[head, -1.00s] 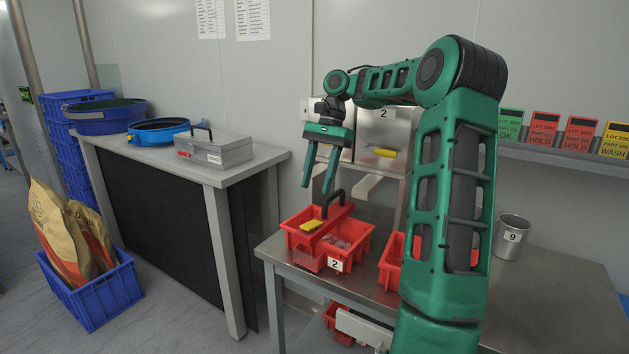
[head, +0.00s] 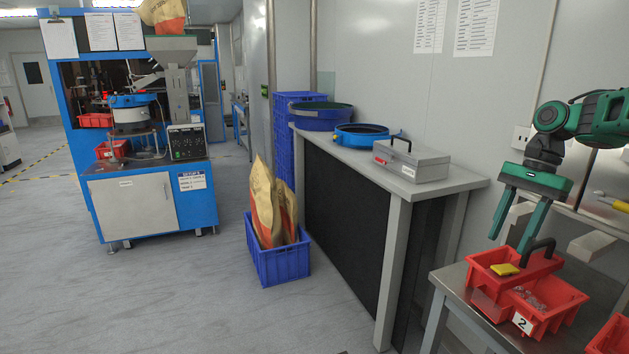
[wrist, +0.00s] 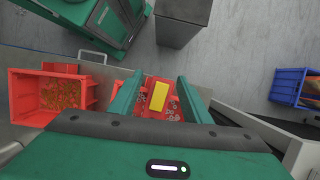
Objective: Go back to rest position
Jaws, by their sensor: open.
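My gripper (head: 509,244) is open and empty at the right of the head view, its fingers pointing down above a red tote (head: 480,260).
A steel table (head: 455,283) carries the tote and another red bin (head: 612,338) to its right. A grey bench (head: 440,188) with a grey toolbox (head: 412,160) stands left of it. A blue crate (head: 280,265) with paper sacks and a blue machine (head: 140,200) stand further left. Open floor lies between.

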